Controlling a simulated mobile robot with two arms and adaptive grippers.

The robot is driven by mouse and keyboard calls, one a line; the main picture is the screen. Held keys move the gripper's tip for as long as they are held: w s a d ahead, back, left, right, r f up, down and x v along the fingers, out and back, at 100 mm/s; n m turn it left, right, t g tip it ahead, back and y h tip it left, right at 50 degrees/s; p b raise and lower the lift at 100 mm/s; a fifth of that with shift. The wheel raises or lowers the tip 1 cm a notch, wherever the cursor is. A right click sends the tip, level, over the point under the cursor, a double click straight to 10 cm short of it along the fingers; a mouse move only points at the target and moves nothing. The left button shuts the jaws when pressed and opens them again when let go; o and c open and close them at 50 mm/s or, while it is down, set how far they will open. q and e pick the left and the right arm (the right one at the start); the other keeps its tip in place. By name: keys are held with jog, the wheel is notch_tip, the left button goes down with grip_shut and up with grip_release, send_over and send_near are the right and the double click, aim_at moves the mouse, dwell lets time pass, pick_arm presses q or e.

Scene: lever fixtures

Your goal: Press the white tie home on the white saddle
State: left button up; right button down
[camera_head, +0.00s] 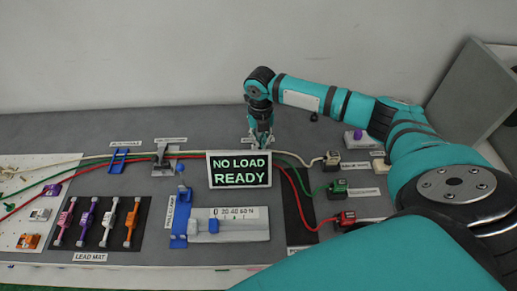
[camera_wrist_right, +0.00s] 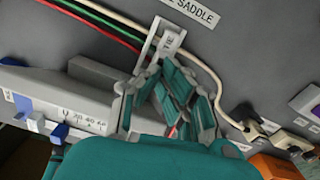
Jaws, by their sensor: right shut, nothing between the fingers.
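My right gripper (camera_head: 261,140) is shut and empty, pointing down behind the display box in the head view. The white cable (camera_wrist_right: 206,72) passes at the tie. Part of a saddle label (camera_wrist_right: 190,11) lies beyond it on the bench. The white saddle itself is mostly hidden by the tie and gripper. In the head view the display and gripper hide the tie. My left gripper is not in view.
The display (camera_head: 240,169) reads "NO LOAD READY" and stands in front of the gripper. A blue holder (camera_head: 118,160) and a grey fixture (camera_head: 162,160) stand to the left. A force gauge (camera_head: 228,225) and lead mat (camera_head: 101,223) lie in front. Cable plugs (camera_head: 333,160) are at right.

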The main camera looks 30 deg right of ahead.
jog(key=shift+s, duration=0.1)
jog(key=shift+f, duration=0.2)
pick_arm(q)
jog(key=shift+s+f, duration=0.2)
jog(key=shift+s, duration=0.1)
pick_arm(e)
jog(key=shift+f, duration=0.15)
jog(key=shift+f, duration=0.1)
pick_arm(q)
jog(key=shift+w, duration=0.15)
pick_arm(e)
jog(key=shift+f, duration=0.1)
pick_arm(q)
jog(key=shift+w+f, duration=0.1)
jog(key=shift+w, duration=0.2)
pick_arm(e)
jog(key=shift+f, duration=0.25)
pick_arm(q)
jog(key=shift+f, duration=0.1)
pick_arm(e)
jog(key=shift+f, duration=0.25)
